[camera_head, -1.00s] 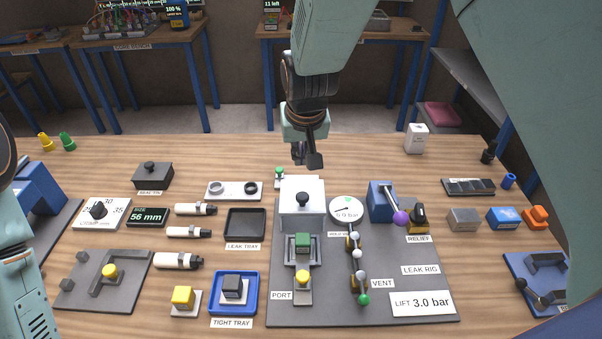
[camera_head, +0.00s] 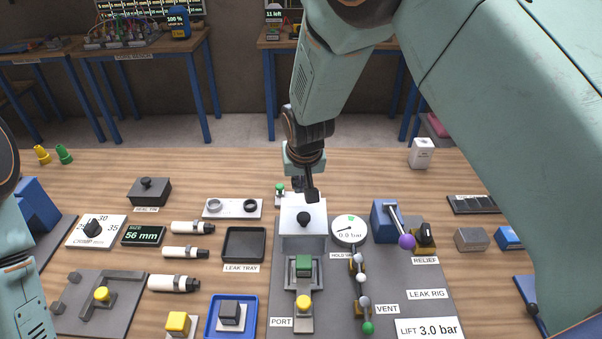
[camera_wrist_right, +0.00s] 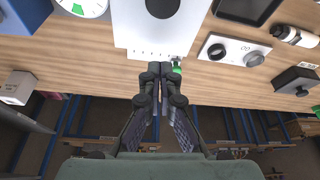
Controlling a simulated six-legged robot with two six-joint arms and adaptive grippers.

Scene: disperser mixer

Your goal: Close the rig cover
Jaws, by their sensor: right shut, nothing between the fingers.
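The rig cover is a white box (camera_head: 289,211) with a black knob (camera_head: 304,219) on top, at the back of the grey leak rig plate (camera_head: 345,320). A green block (camera_head: 303,264) and a yellow knob (camera_head: 303,303) sit in the port fixture in front of it. My right gripper (camera_head: 312,195) is shut and empty, just behind the black knob in the picture; contact cannot be told. In the right wrist view, the shut fingertips (camera_wrist_right: 154,70) are beside the edge of the white cover (camera_wrist_right: 135,35); the knob (camera_wrist_right: 163,5) is at the top. My left gripper is out of view.
A round gauge (camera_head: 349,231) and a blue block with a purple-tipped lever (camera_head: 386,220) stand right of the cover. A small green-topped part (camera_head: 280,188) is close behind it. The leak tray (camera_head: 244,258) lies to the left. Bare wood lies behind the rig.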

